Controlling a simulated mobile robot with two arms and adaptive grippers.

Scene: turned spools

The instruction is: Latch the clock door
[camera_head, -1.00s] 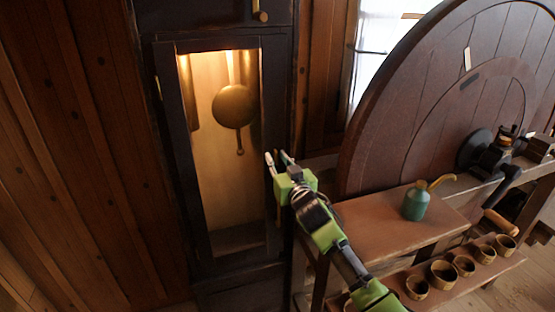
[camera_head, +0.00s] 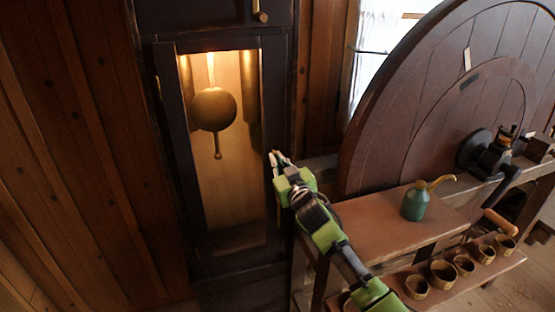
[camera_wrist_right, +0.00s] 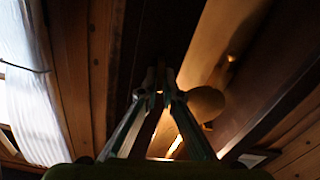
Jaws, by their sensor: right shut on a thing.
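The clock door (camera_head: 222,258) is a dark wooden frame around a lit window in the tall clock case. It looks closed or nearly so; I cannot tell whether a thin gap is left. My right gripper (camera_head: 276,155) is at the door's right edge, its fingers shut on a small latch piece there, mostly hidden by the fingertips. In the right wrist view the fingers of my right gripper (camera_wrist_right: 160,86) come together on a small light-coloured bit, with the lit window beside them. My left gripper is not in view.
The brass pendulum (camera_head: 213,109) hangs behind the window. A workbench (camera_head: 385,222) stands to the right with a green oil can (camera_head: 415,204) on it and several small cups below.

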